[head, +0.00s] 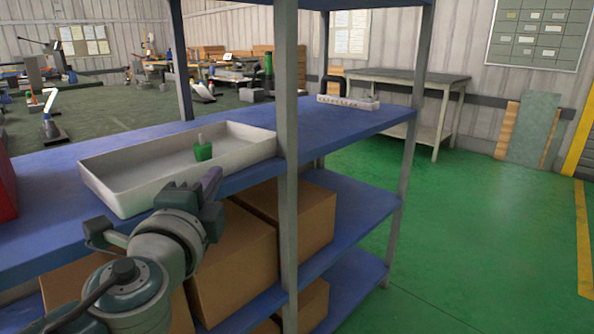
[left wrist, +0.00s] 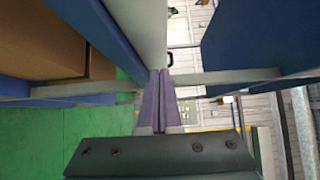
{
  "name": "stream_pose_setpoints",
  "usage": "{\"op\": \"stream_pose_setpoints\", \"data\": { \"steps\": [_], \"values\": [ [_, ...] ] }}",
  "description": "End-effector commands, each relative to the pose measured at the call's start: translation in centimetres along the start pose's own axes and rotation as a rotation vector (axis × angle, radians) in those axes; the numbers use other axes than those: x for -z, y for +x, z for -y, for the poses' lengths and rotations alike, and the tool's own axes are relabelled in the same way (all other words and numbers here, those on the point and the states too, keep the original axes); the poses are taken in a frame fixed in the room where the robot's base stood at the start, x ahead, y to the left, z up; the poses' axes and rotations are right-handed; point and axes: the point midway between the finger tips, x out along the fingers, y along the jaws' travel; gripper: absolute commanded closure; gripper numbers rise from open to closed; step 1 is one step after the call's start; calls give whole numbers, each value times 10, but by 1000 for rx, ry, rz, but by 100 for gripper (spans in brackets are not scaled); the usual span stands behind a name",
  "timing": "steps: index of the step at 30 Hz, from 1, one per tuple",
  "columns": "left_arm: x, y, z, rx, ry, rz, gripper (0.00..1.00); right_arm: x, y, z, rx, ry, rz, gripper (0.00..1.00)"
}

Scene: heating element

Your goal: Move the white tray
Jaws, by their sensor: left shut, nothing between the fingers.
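The white tray (head: 133,190) sits on the blue shelf in the head view, a long shallow box with a small green bottle (head: 203,151) inside it. My left gripper (head: 212,182) is at the tray's front side, close to its front wall. Its purple fingers are shut with nothing between them; they also show together in the left wrist view (left wrist: 160,100). Whether the fingers touch the tray I cannot tell. A pale surface above the fingers in the left wrist view looks like the tray's side (left wrist: 145,30). My right gripper is not in view.
The blue shelf (head: 50,165) has a grey upright post (head: 287,120) just right of the tray. Cardboard boxes (head: 235,265) fill the level below. A small white rack (head: 345,102) stands at the shelf's far right. A red object (head: 6,190) is at the left edge.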

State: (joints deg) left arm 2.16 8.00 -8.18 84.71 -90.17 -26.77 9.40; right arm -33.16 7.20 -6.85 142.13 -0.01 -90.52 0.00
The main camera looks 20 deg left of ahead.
Motion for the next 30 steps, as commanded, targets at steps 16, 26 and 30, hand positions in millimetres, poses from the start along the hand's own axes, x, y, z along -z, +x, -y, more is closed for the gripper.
{"op": "stream_pose_setpoints", "data": {
  "steps": [16,26,30],
  "values": [
    [-12,12,0,1,-1,0,100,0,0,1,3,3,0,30],
    [-38,37,-1,1,0,0,100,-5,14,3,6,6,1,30],
    [-38,37,0,0,-1,-1,100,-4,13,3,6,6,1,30]
  ]
}}
